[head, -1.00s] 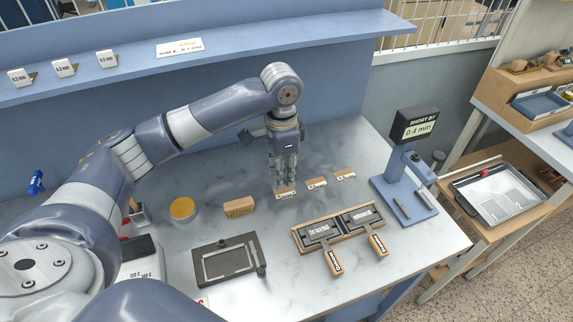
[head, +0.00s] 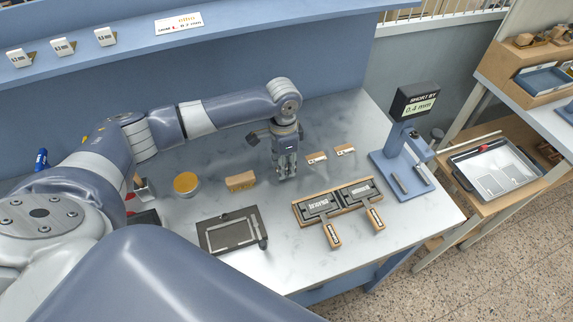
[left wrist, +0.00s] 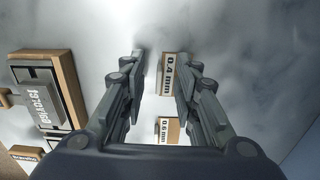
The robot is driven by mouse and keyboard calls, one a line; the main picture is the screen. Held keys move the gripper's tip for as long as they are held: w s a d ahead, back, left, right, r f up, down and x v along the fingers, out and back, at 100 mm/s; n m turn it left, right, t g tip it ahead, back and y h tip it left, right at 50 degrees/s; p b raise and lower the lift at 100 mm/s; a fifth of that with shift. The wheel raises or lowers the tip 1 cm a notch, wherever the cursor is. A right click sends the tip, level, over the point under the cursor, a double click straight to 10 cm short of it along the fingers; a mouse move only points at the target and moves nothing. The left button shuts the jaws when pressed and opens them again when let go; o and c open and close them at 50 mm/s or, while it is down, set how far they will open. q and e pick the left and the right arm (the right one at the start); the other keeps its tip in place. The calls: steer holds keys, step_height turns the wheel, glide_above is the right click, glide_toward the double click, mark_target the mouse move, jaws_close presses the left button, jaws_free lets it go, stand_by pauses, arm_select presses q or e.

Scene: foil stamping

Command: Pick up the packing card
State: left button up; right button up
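Small tan packing cards with white labels lie in a row on the grey marbled table. In the left wrist view, the card marked 0.4 mm (left wrist: 168,75) lies between my left fingertips, with the card marked 0.6 mm (left wrist: 169,130) nearer the palm. In the head view, my left gripper (head: 286,176) points down and hides the leftmost card. Two other cards, a middle one (head: 317,159) and a right one (head: 345,150), show to its right. My left gripper's fingers (left wrist: 162,70) are apart, with gaps beside the card. My right gripper is out of view.
A gauge stand (head: 413,105) reads "SHORT BY 0.4 mm". Two handled dies in a wooden holder (head: 299,216) lie in front of the gripper. A tan block (head: 240,181), a round yellow-topped tin (head: 186,184) and a dark framed plate (head: 231,232) are to the left.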

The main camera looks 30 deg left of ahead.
arm_select(q)
steer(key=shift+f, duration=0.45)
steer(key=shift+c, duration=0.3)
jaws_close()
steer(key=shift+r, duration=0.15)
